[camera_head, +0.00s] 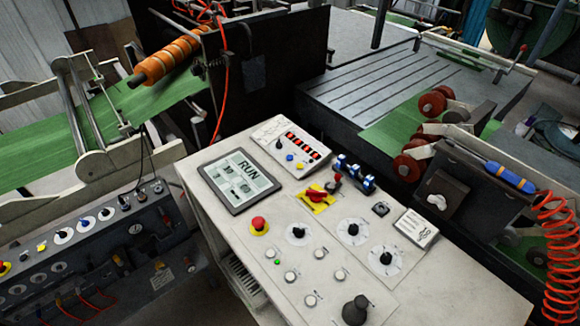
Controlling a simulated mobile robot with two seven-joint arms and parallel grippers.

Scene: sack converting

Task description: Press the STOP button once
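A control console (480,295) fills the lower middle of the view. On it is a red mushroom button (259,224) on a yellow base. Several small pale round buttons sit near the front, including an upper one (320,252), a left one (290,276), a right one (341,275) and a lower one (311,299). A small green light (277,262) shows beside them. Their labels are too small to read, so I cannot tell which is the STOP button. A tablet-like screen (240,180) reads RUN. Neither gripper is in view.
The console also carries a black knob (355,310), two dials (354,231) (386,259), a red-and-yellow switch (317,196) and blue-black levers (355,174). A second panel (90,240) stands left. A coiled orange hose (562,255) hangs right. Machinery with green sheet (400,125) stands behind.

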